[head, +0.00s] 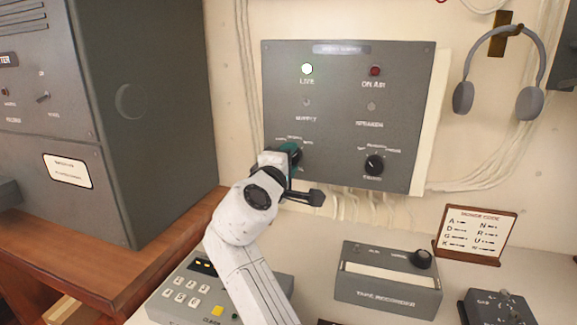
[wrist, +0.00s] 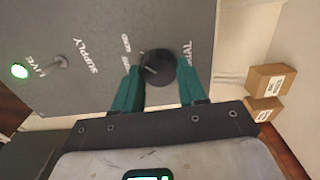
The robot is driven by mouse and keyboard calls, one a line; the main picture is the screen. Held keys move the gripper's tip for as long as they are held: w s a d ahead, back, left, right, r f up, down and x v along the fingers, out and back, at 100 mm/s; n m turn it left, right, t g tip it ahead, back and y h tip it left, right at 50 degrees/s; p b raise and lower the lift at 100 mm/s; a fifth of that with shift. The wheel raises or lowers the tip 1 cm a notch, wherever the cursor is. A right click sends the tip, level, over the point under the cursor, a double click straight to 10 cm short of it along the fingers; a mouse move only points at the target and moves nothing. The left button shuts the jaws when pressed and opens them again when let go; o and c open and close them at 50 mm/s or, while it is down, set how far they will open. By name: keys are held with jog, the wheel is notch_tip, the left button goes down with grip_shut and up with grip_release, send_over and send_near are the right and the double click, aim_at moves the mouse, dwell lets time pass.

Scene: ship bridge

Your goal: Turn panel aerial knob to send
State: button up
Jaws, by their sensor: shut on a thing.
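The grey wall panel (head: 340,90) fills the middle of the head view. Its aerial knob (wrist: 158,67) is a round black dial with a pale pointer line, seen in the wrist view with the "AERIAL" lettering partly covered beside it. My gripper (wrist: 157,80) has its two teal fingers shut on the knob, one on each side. The small position labels are too blurred to read, so I cannot tell which one the pointer meets.
A second black knob (head: 374,164) is at the panel's lower right. The LIVE lamp (head: 307,69) glows; the ON AIR lamp (head: 375,71) is dark red. A tape recorder (head: 388,280) and a keypad box (head: 190,292) are below. Headphones (head: 500,70) hang at the right.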

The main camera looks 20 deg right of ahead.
jog(key=shift+f, duration=0.15)
dwell(0.4)
jog(key=o, duration=1)
jog(key=shift+o, duration=0.2)
jog(key=v, duration=1)
jog(key=shift+s+a, duration=0.2)
jog(key=shift+s, duration=0.15)
